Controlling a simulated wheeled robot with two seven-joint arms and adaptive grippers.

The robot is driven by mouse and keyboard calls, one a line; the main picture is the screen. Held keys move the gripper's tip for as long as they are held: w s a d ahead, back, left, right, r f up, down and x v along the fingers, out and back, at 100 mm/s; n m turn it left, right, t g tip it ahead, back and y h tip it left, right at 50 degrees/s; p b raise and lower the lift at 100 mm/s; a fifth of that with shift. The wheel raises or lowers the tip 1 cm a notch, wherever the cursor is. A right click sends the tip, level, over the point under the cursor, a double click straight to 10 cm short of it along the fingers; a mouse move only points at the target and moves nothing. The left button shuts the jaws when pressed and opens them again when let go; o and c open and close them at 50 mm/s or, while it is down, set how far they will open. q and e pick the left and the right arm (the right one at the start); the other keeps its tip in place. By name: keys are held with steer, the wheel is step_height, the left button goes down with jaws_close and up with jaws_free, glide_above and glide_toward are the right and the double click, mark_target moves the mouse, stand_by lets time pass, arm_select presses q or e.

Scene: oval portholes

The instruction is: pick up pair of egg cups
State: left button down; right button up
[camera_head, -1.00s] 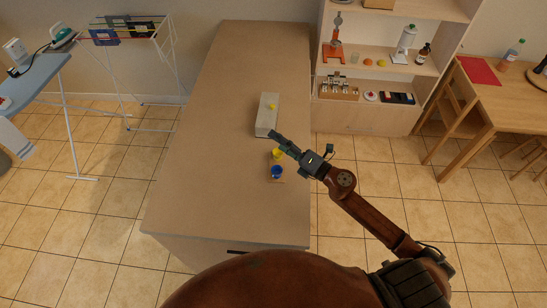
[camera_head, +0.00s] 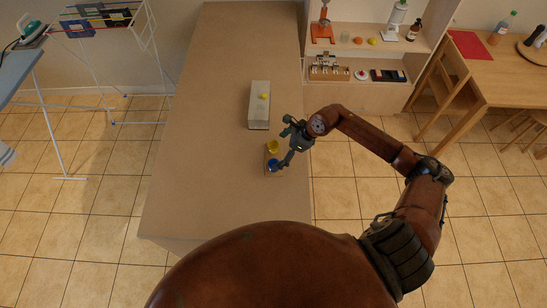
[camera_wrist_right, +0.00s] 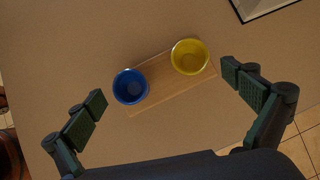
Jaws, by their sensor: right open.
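A yellow egg cup (camera_head: 272,146) and a blue egg cup (camera_head: 272,164) stand side by side on a thin wooden board on the counter. In the right wrist view the blue cup (camera_wrist_right: 130,87) is on the left and the yellow cup (camera_wrist_right: 190,57) on the right, both upright and seemingly empty. My right gripper (camera_head: 284,143) is over the counter's right side, beside and above the cups. Its fingers (camera_wrist_right: 165,100) are spread wide, with both cups in the gap ahead of them and nothing held. My left gripper does not show.
The wooden board (camera_wrist_right: 165,92) lies under the cups. A pale grey block (camera_head: 259,108) with a small yellow item on top stands farther back on the counter (camera_head: 205,130). The counter's left side is clear. A shelf unit (camera_head: 350,95) stands behind right.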

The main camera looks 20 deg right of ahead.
mark_target(268, 157)
steer(key=shift+x, duration=1.85)
steer(key=shift+c, duration=0.6)
steer(key=shift+r, duration=0.1)
steer(key=c, duration=1)
